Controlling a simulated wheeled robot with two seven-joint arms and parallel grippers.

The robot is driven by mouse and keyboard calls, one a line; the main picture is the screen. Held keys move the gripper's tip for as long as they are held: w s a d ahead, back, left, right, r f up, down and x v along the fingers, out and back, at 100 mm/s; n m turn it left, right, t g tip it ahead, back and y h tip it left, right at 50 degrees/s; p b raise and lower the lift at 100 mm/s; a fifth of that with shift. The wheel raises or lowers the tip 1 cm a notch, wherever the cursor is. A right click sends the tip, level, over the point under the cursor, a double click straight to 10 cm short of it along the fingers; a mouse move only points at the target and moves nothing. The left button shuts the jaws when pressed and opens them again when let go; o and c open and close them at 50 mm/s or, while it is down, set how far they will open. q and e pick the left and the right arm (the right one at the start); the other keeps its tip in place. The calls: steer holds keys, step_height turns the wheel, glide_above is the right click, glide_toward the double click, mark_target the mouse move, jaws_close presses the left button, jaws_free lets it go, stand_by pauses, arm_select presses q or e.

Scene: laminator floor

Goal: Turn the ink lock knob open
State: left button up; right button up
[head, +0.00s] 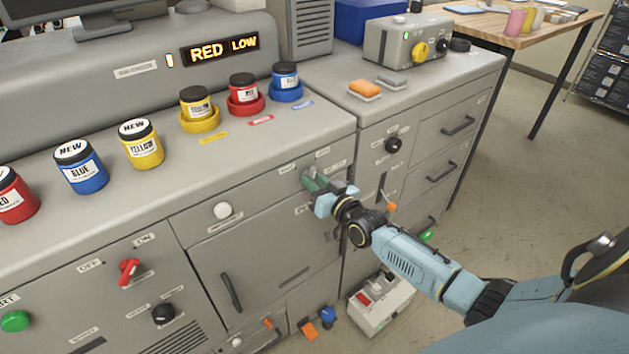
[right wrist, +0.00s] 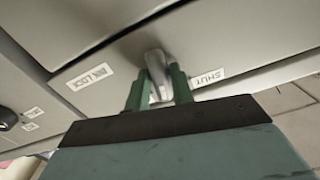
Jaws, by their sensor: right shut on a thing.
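The ink lock knob (right wrist: 156,66) is a light grey bar-shaped handle on a grey panel, seen in the right wrist view. An "INK LOCK" label (right wrist: 91,77) is to its left and a "SHUT" label (right wrist: 208,77) to its right. My right gripper (right wrist: 158,88) has its green fingers on either side of the knob and is shut on it. In the head view my right gripper (head: 316,183) is at the upper right of the machine's front, where it mostly hides the knob. My left gripper is not in view.
Ink jars, such as a yellow one (head: 142,144), stand on the machine top (head: 255,147). A display (head: 220,49) reads "RED LOW". The front has a white knob (head: 222,210), a red switch (head: 129,271) and a door handle (head: 231,292). A grey box (head: 380,305) stands on the floor below.

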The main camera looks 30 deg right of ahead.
steer(key=m, duration=0.6)
steer(key=shift+m+b, duration=0.3)
steer(key=shift+b, duration=0.1)
stand_by(0.4)
steer(key=o, duration=1)
steer(key=shift+s, duration=0.15)
steer(key=s, duration=0.8)
steer(key=s+d, duration=0.1)
steer(key=s, duration=0.4)
steer(key=shift+p, duration=0.4)
